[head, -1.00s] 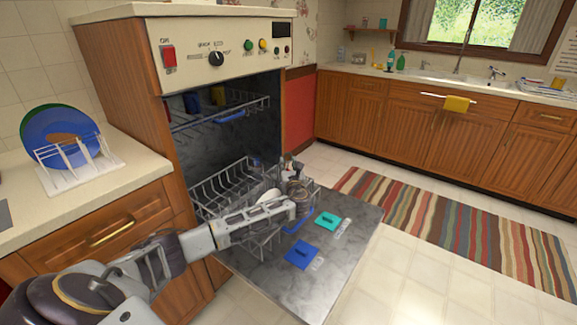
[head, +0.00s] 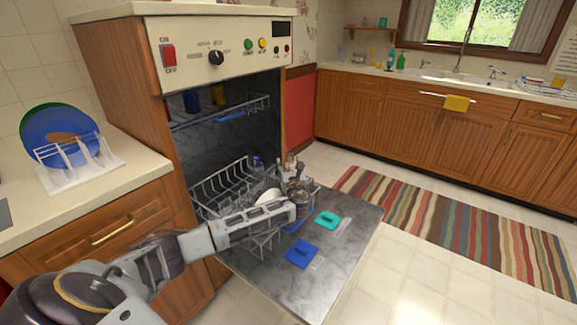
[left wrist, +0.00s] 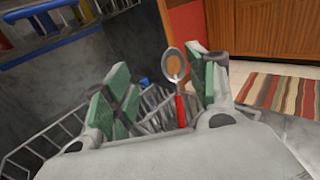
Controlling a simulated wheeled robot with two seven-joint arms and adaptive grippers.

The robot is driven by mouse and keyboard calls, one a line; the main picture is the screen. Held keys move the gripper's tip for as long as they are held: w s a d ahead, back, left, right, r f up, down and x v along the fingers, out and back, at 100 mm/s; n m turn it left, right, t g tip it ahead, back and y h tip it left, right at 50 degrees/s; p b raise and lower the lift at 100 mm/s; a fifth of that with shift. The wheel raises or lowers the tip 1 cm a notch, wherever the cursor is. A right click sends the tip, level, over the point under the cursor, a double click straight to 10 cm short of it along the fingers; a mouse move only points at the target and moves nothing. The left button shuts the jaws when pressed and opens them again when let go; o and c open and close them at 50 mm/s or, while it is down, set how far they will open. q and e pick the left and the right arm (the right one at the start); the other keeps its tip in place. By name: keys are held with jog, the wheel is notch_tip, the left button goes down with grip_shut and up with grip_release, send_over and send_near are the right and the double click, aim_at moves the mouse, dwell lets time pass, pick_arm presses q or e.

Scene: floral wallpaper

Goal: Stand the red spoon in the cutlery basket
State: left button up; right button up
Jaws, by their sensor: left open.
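The red spoon (left wrist: 179,108) stands nearly upright in the left wrist view, its silver bowl up and red handle down. Its lower end is hidden behind my gripper body. My left gripper (left wrist: 163,72) is open, with one green-padded finger on each side of the spoon and visible gaps to both. In the head view my left gripper (head: 297,180) is over the front right of the lower rack. The cutlery basket (head: 301,203) is a round, greyish shape there, partly covered by the gripper. My right gripper is not in view.
The dishwasher door (head: 345,245) is folded down, with a blue piece (head: 301,254) and a teal piece (head: 327,219) on it. The lower rack (head: 222,187) is pulled out and holds a white dish (head: 269,196). The upper rack (head: 190,121) hangs above.

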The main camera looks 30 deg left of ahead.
pick_arm(q)
jog(key=v, duration=1.1)
jog(key=shift+d, duration=0.1)
dwell(1.4)
